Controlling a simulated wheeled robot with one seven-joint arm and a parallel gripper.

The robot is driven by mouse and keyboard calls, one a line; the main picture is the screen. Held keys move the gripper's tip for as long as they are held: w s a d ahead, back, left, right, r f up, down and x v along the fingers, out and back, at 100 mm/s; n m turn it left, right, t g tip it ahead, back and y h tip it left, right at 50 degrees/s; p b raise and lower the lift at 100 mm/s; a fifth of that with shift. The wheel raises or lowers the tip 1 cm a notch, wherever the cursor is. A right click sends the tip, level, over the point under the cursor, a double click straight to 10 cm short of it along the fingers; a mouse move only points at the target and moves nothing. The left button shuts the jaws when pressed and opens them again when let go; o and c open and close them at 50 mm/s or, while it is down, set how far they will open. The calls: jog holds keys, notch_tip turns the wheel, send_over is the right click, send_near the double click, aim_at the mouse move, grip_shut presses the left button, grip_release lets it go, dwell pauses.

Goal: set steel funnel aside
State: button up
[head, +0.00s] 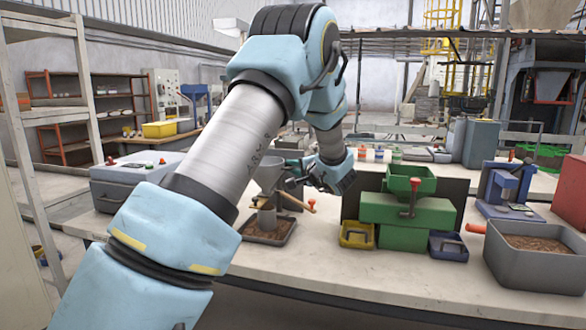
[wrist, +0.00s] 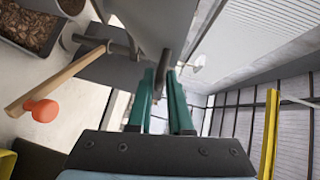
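The steel funnel (head: 269,173) is a grey cone above a small dark tray (head: 268,230), with a grey post (head: 267,217) below it. In the wrist view its large grey body (wrist: 150,25) lies just beyond the fingertips. My gripper (head: 291,178) is at the funnel's right side. In the wrist view the teal fingers of my gripper (wrist: 161,80) stand close together, with a narrow grey part of the funnel between them; they look shut on it. Whether the funnel touches the post is hard to tell.
A wooden handle with a red end (head: 310,205) juts out just under my gripper. A green machine (head: 405,220) with yellow and blue bins stands to the right. A grey bin of pellets (head: 535,265) is at far right. The front of the table is clear.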

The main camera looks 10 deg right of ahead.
jog(key=shift+f, duration=0.1)
grip_shut()
